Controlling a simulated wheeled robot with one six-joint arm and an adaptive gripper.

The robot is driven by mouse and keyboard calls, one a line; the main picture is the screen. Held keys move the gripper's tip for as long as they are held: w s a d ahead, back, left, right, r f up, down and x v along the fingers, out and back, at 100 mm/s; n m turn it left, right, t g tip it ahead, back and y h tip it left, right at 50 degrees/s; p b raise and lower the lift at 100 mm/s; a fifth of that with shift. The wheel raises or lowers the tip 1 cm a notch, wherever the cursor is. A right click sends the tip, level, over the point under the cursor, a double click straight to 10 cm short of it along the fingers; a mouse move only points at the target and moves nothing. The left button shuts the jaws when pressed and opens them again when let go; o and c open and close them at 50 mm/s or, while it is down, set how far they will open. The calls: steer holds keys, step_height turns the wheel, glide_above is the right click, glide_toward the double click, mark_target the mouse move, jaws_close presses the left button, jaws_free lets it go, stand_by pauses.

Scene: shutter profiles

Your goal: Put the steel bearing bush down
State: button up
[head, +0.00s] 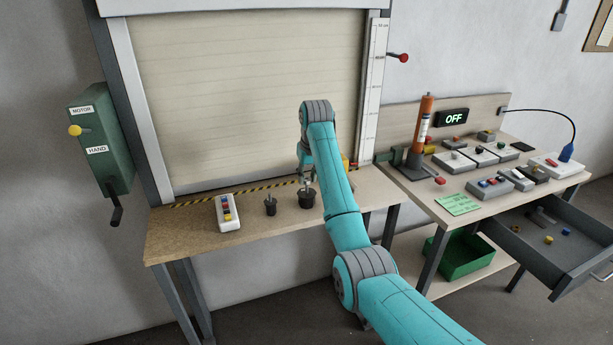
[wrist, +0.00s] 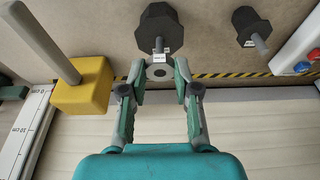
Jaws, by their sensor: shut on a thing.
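My gripper (wrist: 158,80) is shut on the steel bearing bush (wrist: 158,72), a small grey ring with a dark hole, held between the fingertips. In the wrist view the bush lies close to a dark many-sided weight (wrist: 158,25) with a grey upright pin and a small white label. I cannot tell whether bush and pin touch. In the head view my gripper (head: 306,176) hangs over the bench (head: 180,238), just above the larger dark weight (head: 306,199). The bush cannot be made out clearly there.
A smaller dark weight with a pin (head: 270,206) and a white button box (head: 228,213) stand to the left. A yellow block with a rod (wrist: 85,85) stands close to my gripper. The shutter (head: 250,100) rises behind a striped strip. The bench's front left is clear.

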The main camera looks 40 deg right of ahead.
steer(key=shift+f, duration=0.45)
steer(key=o, duration=1.1)
steer(key=shift+c, duration=0.2)
